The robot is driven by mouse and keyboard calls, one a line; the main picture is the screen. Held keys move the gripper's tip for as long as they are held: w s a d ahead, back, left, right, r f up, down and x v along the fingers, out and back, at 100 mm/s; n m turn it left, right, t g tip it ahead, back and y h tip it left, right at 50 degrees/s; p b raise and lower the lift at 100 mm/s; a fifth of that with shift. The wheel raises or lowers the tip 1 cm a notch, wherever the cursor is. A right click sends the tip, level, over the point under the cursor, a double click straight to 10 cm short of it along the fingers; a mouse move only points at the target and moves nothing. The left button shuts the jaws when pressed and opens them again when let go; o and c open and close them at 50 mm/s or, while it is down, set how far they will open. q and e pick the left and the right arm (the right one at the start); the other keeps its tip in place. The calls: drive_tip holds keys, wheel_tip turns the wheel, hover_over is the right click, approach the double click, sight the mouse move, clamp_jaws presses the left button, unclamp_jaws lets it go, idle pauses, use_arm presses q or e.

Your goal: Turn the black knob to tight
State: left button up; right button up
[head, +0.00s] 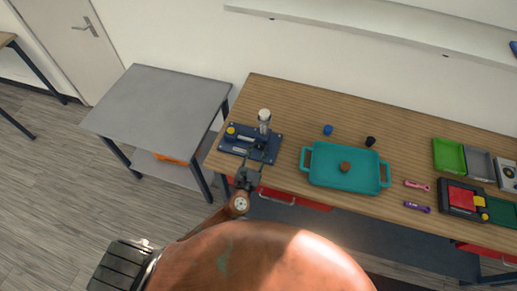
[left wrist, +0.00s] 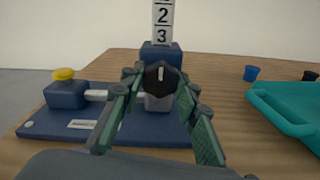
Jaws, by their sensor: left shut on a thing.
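The black knob (left wrist: 161,79) is on the front of a small grey block (left wrist: 158,103) on a dark blue base plate (left wrist: 60,128). A white mark on the knob's face points about straight up. My left gripper (head: 247,176) is at the front edge of the device, and in the left wrist view its fingers (left wrist: 160,84) close on both sides of the knob. In the head view the knob is too small to make out. My right gripper is not in view.
A yellow button (left wrist: 64,74) tops a blue block left of the knob. A post marked 2 and 3 (left wrist: 162,22) stands behind. A teal tray (head: 312,178) is to the right, with a blue cup (head: 328,129) and black piece (head: 370,141) beyond it.

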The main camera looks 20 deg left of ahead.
use_arm(q)
drive_tip(key=o, duration=1.2)
drive_tip(key=shift+c, duration=0.2)
drive_tip(key=s, duration=1.2)
drive_tip(key=shift+a, duration=0.25)
